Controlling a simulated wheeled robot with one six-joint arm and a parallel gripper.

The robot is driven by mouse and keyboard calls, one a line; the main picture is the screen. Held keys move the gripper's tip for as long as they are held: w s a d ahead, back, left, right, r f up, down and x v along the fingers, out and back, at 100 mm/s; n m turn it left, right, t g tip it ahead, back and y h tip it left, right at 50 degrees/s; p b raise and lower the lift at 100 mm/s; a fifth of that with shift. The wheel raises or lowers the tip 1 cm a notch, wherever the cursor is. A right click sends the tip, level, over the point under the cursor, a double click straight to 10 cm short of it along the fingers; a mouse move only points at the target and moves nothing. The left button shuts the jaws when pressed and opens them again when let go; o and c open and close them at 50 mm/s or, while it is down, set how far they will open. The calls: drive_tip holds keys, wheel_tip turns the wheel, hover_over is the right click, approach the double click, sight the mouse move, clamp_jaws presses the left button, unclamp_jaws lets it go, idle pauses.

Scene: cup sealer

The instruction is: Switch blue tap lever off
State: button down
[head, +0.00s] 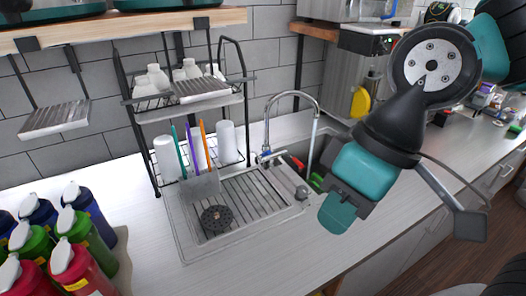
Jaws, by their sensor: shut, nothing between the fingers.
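The chrome tap (267,128) stands behind the sink, with a tall curved spout reaching right. A small blue lever (264,159) shows at its base, left of a red lever (296,161). The blue lever is too small in the head view to tell its exact angle. My gripper (337,213) is shut and empty, with teal fingers pointing down. It hangs to the right of and nearer than the tap, apart from both levers. It covers part of the sink's right side.
A dish rack (148,178) with white cups stands left of the tap. A drainer (245,195) lies before it. Several coloured bottles (82,205) stand at the left. A wooden shelf (130,24) hangs above. The counter in front of the sink is clear.

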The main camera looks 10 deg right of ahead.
wheel_tip(320, 180, down, 18)
drive_tip(key=b, duration=1.6)
drive_tip(key=shift+r, duration=0.15)
